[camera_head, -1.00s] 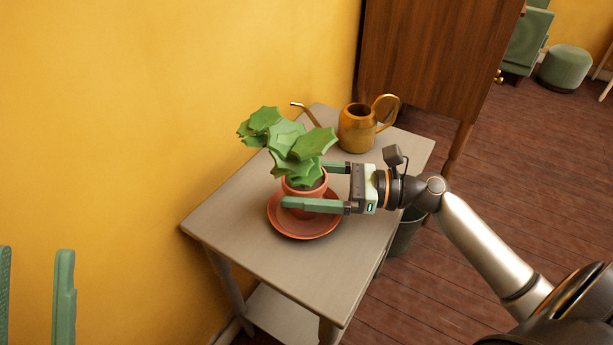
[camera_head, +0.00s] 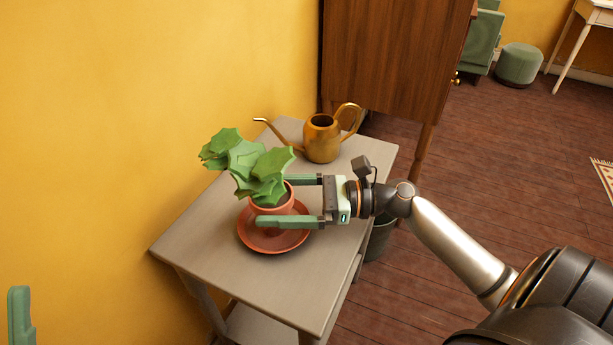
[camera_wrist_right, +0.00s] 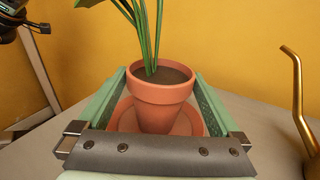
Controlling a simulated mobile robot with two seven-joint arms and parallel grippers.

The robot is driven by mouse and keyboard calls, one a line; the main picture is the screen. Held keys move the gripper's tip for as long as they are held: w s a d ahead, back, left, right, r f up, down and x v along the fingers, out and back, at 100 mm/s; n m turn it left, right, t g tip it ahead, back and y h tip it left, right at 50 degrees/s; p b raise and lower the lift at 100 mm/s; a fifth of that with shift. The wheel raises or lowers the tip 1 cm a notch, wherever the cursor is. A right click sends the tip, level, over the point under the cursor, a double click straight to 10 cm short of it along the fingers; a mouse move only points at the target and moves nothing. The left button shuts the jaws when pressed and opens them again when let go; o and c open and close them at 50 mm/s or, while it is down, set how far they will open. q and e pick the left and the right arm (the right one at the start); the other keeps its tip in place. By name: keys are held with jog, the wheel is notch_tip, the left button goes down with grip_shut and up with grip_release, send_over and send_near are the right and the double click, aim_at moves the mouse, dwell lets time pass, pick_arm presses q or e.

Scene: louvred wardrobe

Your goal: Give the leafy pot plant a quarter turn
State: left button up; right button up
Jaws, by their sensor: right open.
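The leafy pot plant has broad green leaves (camera_head: 245,165) and a terracotta pot (camera_head: 274,207). It stands upright on a terracotta saucer (camera_head: 296,238) on a small grey table. My right gripper (camera_head: 288,201) reaches in from the right and is open, one finger on each side of the pot. In the right wrist view the pot (camera_wrist_right: 160,100) sits between the green fingers, with the saucer (camera_wrist_right: 190,126) under it. Small gaps seem to show between fingers and pot. One finger of my left gripper (camera_head: 20,318) shows at the lower left edge; its other finger is hidden.
A brass watering can (camera_head: 322,140) stands behind the plant on the table (camera_head: 205,245), also at the right edge of the wrist view (camera_wrist_right: 300,110). A yellow wall is close on the left. A wooden wardrobe (camera_head: 390,60) stands behind. A bin (camera_head: 380,238) is beside the table.

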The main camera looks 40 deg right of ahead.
jog(key=p+v, duration=0.2)
jog(key=v, duration=0.9)
jog(key=shift+s+d+r, duration=0.1)
jog(key=shift+s+d, duration=0.05)
jog(key=shift+s, duration=0.05)
